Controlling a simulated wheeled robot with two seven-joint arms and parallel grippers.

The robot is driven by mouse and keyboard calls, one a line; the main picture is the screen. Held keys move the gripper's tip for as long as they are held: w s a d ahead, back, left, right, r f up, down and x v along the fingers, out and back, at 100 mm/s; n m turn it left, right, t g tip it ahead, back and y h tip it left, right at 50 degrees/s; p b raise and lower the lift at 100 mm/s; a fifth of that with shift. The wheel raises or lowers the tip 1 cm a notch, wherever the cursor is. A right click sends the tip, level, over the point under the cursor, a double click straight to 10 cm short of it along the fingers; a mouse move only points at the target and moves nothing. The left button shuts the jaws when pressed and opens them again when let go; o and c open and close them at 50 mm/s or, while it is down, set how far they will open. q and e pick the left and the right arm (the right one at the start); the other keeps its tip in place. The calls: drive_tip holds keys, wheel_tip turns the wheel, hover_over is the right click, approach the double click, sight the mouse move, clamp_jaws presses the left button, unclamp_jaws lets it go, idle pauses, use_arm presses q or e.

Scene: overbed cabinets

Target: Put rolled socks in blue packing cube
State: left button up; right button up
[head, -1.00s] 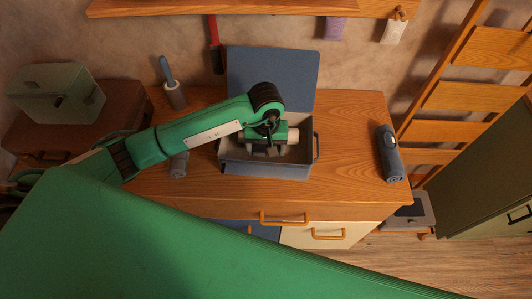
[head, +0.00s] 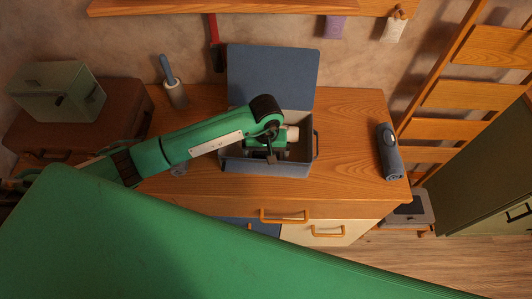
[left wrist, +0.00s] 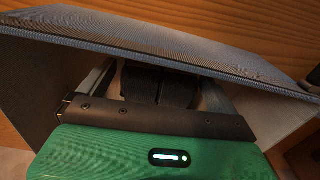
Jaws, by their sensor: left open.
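The blue packing cube (head: 235,166) stands on the wooden cabinet top, its lid (head: 272,76) raised at the back. My left gripper (head: 268,157) is over its opening, reaching down inside the walls; the fingertips are hard to make out. In the left wrist view the cube's woven blue wall (left wrist: 200,62) crosses in front of the open fingers (left wrist: 160,88). Dark blocks show between them; I cannot tell whether these are finger pads or socks. My right gripper is not in view.
A blue-grey roll (head: 389,152) lies at the cabinet's right end. A lint roller (head: 174,88) stands at the back left. A green box (head: 57,91) sits on a brown case (head: 90,128) at left. A wooden ladder (head: 455,95) is at right.

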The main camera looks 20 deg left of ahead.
use_arm(q)
drive_tip(key=shift+r, duration=0.15)
wheel_tip(320, 180, up, 11)
drive_tip(key=b, duration=0.2)
drive_tip(key=shift+f+b, duration=0.2)
drive_tip(key=shift+b, duration=0.15)
drive_tip(key=shift+r, duration=0.7)
